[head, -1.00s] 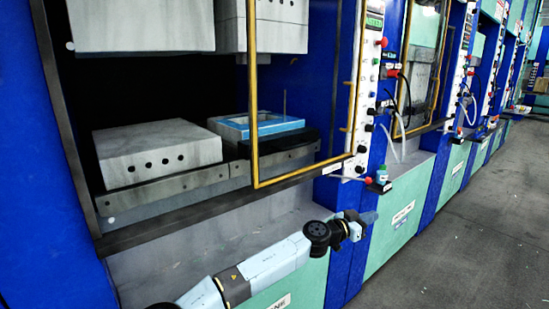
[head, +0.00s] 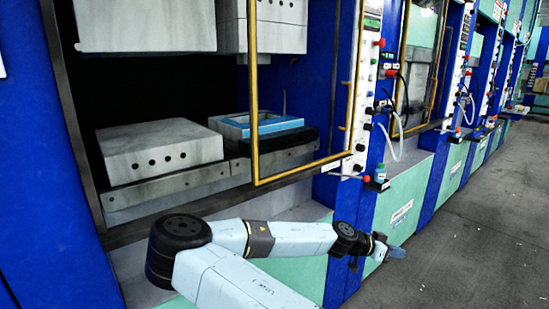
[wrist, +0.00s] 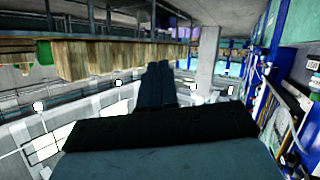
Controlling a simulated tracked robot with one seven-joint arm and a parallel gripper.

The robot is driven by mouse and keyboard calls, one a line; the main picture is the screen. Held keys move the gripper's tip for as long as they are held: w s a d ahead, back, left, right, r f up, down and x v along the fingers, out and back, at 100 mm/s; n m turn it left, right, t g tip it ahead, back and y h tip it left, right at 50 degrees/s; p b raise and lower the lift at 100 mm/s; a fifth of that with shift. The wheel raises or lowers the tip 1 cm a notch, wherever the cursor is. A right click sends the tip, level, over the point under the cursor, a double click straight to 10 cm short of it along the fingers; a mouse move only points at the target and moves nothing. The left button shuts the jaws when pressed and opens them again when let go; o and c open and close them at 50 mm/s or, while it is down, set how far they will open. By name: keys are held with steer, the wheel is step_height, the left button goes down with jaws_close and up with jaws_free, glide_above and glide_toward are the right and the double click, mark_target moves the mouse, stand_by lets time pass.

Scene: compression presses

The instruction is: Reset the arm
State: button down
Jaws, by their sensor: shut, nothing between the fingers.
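My gripper (head: 396,252) is at the end of my light-blue arm, in the head view right of centre, in front of the press row's green lower panels. Its fingers are small there, and they look closed and empty. In the wrist view the dark fingers (wrist: 158,85) lie together and point ahead with nothing between them. My arm is bent at a large black elbow joint in front of the nearest press, and its forearm stretches to the right. The gripper is apart from the presses.
The nearest press holds a grey lower block (head: 160,152) and a blue-framed mould (head: 262,125). A yellow guard frame (head: 254,100) and a control panel (head: 365,95) stand beside it. A small bottle (head: 380,173) sits on a ledge near my gripper. The grey floor (head: 460,240) at right is clear.

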steer(key=s+a+f+n+g+y, duration=0.3)
steer(key=s+a+y, duration=0.5)
steer(key=y, duration=0.3)
steer(key=s+a+r+n+t+y, duration=0.2)
steer(key=a+r+n, duration=0.1)
steer(key=r, duration=0.7)
steer(key=s+a+r+n+t+y, duration=0.1)
steer(key=s+a+r+n+y, duration=0.15)
steer(key=r, duration=0.75)
steer(key=s+r+n+t+h, duration=0.1)
steer(key=s+r+n+t, duration=0.3)
steer(key=s+r, duration=0.8)
steer(key=shift+a+r+n, duration=0.35)
steer(key=shift+r+n, duration=0.45)
steer(key=shift+n, duration=0.05)
